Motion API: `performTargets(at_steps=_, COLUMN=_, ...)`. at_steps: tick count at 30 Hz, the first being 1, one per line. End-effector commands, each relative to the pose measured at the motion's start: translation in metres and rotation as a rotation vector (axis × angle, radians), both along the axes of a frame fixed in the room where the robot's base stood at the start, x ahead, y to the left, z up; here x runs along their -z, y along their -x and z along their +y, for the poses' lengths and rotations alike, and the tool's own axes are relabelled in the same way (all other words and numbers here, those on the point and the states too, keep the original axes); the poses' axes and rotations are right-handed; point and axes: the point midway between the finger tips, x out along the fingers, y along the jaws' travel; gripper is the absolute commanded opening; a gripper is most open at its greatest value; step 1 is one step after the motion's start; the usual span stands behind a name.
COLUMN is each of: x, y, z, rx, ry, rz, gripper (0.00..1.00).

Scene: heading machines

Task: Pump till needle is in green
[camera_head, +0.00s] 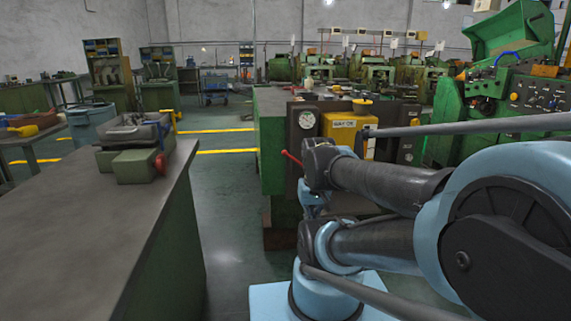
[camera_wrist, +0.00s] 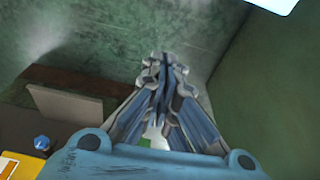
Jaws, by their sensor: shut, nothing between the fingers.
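A round white-faced gauge (camera_head: 307,119) is on the dark panel of the green machine in the head view. Its needle and any green zone are too small to read. A yellow box labelled "WAY OIL" (camera_head: 343,128) is to its right. A lever with a red end (camera_head: 286,153) sticks out to the left below the gauge; its other end is hidden behind my arm. My gripper (camera_wrist: 164,62) is shut and empty in the wrist view, in front of a green surface. In the head view my arm mostly hides it, below the lever.
A workbench (camera_head: 90,220) fills the left, with a grey tray (camera_head: 133,130) on green blocks. The green machine body (camera_head: 270,140) is beside my arm. Open floor (camera_head: 225,205) lies between bench and machine. A control panel (camera_head: 533,95) is at the right.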

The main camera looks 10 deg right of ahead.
Motion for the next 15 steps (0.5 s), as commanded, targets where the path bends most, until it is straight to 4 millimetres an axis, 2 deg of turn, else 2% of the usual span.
performTargets(at_steps=10, x=0.0, y=0.0, z=0.0, rx=0.0, ry=0.001, rz=-0.001, gripper=0.0)
performTargets(at_steps=12, x=-0.005, y=0.005, z=-0.003, rx=0.0, ry=0.011, rz=-0.022, gripper=0.0)
performTargets(at_steps=15, x=-0.01, y=-0.011, z=-0.014, rx=-0.001, ry=0.056, rz=-0.062, gripper=0.0)
